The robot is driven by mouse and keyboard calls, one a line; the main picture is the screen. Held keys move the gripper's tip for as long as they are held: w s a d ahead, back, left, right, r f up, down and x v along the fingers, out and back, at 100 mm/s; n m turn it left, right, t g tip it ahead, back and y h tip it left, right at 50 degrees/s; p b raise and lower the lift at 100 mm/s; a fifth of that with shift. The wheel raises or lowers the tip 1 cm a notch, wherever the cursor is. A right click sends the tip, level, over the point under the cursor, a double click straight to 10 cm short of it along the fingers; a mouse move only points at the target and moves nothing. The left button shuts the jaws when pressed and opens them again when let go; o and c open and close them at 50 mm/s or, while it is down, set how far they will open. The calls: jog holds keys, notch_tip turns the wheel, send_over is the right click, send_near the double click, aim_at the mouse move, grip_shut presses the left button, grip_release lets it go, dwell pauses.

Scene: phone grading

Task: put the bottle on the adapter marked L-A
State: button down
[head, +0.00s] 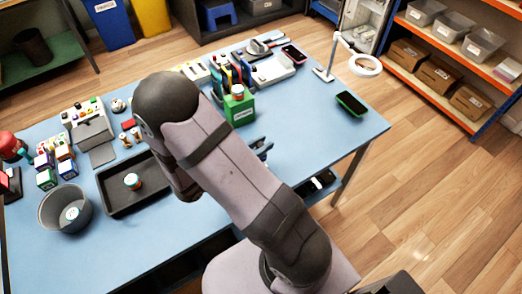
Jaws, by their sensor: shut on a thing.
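My gripper is hidden behind my own arm, which crosses the middle of the head view, so I cannot see its jaws or anything in them. A small round item with a green and red rim and a pale top (132,181) sits in the black tray (112,206). A similar pale-topped item (72,213) is in the grey round bin (52,222). I cannot tell whether either is the bottle. Small labelled blocks (46,179) stand at the left of the table. Their marks are too small to read, so I cannot pick out the adapter marked L-A.
A green labelled box (239,110) with a red-and-white item on top stands beyond my arm. The blue table (315,130) has free room at the right. Blue parts beside my arm are unclear.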

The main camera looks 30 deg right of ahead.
jog(key=shift+f, duration=1.65)
jog(key=shift+f, duration=0.15)
jog(key=c, duration=1.6)
grip_release()
